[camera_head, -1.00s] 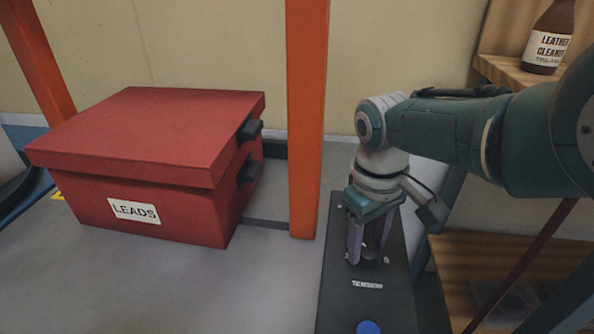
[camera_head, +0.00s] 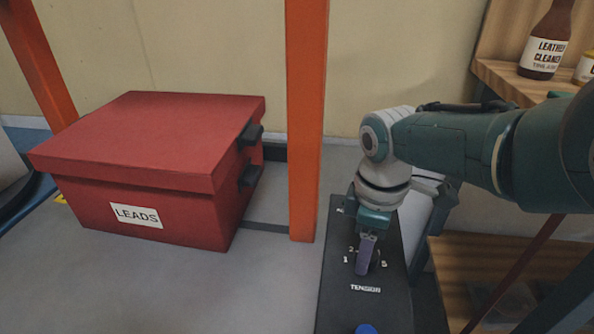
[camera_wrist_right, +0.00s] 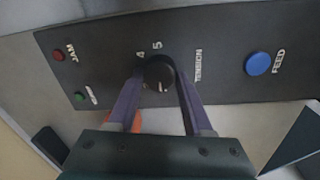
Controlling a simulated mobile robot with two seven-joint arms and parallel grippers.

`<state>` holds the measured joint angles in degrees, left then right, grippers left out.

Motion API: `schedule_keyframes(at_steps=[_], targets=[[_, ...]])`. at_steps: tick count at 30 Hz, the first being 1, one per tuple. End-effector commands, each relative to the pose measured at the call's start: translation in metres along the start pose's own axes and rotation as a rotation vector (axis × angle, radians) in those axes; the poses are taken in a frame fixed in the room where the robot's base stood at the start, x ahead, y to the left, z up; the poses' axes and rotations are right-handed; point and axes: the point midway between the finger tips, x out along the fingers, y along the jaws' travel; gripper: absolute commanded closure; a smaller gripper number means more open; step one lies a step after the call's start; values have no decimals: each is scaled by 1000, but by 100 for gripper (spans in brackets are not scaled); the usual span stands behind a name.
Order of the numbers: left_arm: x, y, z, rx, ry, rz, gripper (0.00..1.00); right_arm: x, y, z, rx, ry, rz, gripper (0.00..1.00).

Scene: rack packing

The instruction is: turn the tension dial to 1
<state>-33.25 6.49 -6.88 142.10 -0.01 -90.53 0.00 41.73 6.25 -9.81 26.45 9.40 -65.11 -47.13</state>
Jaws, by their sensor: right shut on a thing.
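The black tension dial (camera_wrist_right: 158,72) sits on a dark panel (camera_wrist_right: 225,85) between my right gripper's two purple fingers (camera_wrist_right: 156,80). The fingers are shut on its sides. A small pale mark on the dial points toward the gripper's palm in the right wrist view. The 4 and 5 show there; the lower numbers are hidden. In the head view my right gripper (camera_head: 367,255) comes down over the dial, with a finger covering most of it. The 1 and 2 show to its left and the 5 to its right. My left gripper is not in view.
A blue FEED button (camera_wrist_right: 258,64), a red button (camera_wrist_right: 59,56) and a green button (camera_wrist_right: 80,97) share the panel. An orange post (camera_head: 305,130) and a red LEADS box (camera_head: 150,165) stand left of it. Wooden shelves with a cleaner bottle (camera_head: 548,38) are at right.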

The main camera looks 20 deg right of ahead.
Motion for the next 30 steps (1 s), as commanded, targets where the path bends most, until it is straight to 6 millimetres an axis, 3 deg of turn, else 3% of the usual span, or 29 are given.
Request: schedule_keyframes(at_steps=[16, 17, 24, 30], targets=[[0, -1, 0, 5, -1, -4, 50, 0, 0, 0, -25, 1, 1, 100], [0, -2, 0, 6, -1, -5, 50, 0, 0, 0, -25, 1, 1, 46], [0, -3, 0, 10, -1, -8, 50, 0, 0, 0, -23, 1, 0, 19], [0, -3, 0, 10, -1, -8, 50, 0, 0, 0, -23, 1, 0, 19]])
